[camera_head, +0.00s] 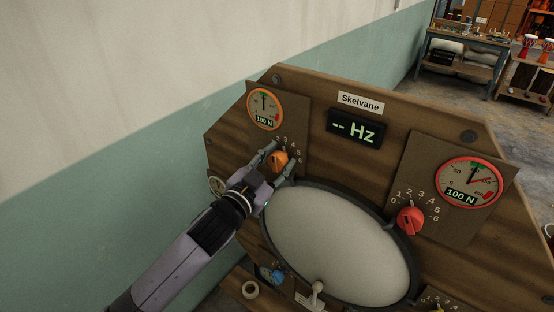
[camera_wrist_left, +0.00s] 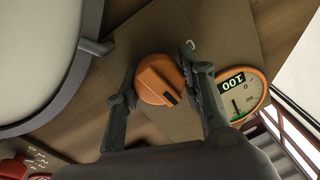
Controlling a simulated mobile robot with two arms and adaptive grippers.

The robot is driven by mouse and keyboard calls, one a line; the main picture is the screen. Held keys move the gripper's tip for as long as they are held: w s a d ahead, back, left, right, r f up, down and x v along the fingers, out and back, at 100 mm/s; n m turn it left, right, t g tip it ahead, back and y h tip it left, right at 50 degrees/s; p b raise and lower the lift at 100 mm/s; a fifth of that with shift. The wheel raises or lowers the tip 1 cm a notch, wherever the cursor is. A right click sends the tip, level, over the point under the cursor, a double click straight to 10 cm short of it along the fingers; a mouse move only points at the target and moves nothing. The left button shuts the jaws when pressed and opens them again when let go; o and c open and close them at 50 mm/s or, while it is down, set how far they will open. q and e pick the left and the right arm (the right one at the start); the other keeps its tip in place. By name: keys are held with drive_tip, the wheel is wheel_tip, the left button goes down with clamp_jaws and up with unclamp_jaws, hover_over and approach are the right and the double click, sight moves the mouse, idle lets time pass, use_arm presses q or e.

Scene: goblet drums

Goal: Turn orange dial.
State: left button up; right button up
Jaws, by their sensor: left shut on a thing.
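The orange dial (camera_head: 279,160) is on the upper left of the wooden panel (camera_head: 240,125), below an orange-rimmed gauge (camera_head: 265,109) that reads 100 N. My left gripper (camera_head: 275,163) is shut on the orange dial, one finger on each side of it. In the left wrist view the orange dial (camera_wrist_left: 158,80) sits between the fingers of my left gripper (camera_wrist_left: 155,85), with a dark pointer mark facing lower right. Some of the numbers around the dial are hidden by the gripper. My right gripper is out of view.
A red dial (camera_head: 410,221) and red-rimmed gauge (camera_head: 468,182) are on the right. A blue dial (camera_head: 272,274) is low on the left. The round drumhead (camera_head: 335,245) fills the panel's middle. A display (camera_head: 355,128) shows "-- Hz". A wall (camera_head: 110,150) stands at left.

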use_arm(q)
drive_tip(key=shift+m, duration=0.6)
drive_tip(key=o, duration=1.2)
drive_tip(key=shift+s, duration=0.1)
drive_tip(key=v, duration=1.2)
drive_tip(key=shift+f, duration=0.1)
